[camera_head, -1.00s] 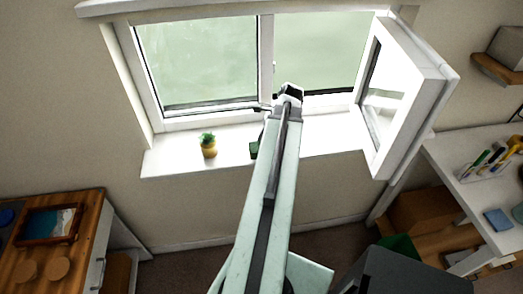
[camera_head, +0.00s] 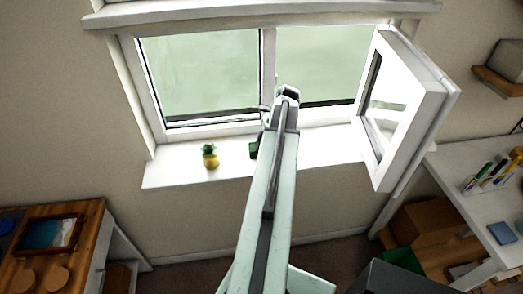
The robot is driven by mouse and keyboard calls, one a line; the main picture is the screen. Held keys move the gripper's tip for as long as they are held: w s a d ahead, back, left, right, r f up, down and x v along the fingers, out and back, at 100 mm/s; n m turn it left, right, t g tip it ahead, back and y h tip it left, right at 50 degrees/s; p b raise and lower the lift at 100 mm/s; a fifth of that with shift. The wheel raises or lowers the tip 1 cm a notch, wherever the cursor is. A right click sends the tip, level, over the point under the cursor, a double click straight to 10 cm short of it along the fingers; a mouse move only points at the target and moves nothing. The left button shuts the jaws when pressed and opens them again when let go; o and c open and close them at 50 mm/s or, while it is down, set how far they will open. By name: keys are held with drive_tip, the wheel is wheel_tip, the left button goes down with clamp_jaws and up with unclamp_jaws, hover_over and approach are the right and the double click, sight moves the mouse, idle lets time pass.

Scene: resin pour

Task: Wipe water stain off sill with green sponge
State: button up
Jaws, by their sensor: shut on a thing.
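The white sill (camera_head: 180,174) runs below the window. My arm reaches up the middle of the view and hides much of the sill's centre. A dark green block, which looks like the green sponge (camera_head: 254,149), shows at the left side of my arm, over the sill. My gripper (camera_head: 263,147) is mostly hidden behind the arm and is shut on the sponge. I cannot tell whether the sponge touches the sill. I cannot make out a water stain on the visible sill.
A yellow pineapple-shaped pot (camera_head: 210,158) with a green top stands on the sill left of the sponge. The right window sash (camera_head: 418,125) is swung open into the room. A wooden-topped cabinet (camera_head: 88,240) is at lower left, a white desk (camera_head: 470,205) at right.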

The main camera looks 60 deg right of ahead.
wheel_tip(320, 180, up, 6)
drive_tip(key=p, duration=0.6)
wheel_tip(320, 180, up, 3)
drive_tip(key=p, duration=0.3)
drive_tip(key=shift+r, duration=0.15)
idle(0.3)
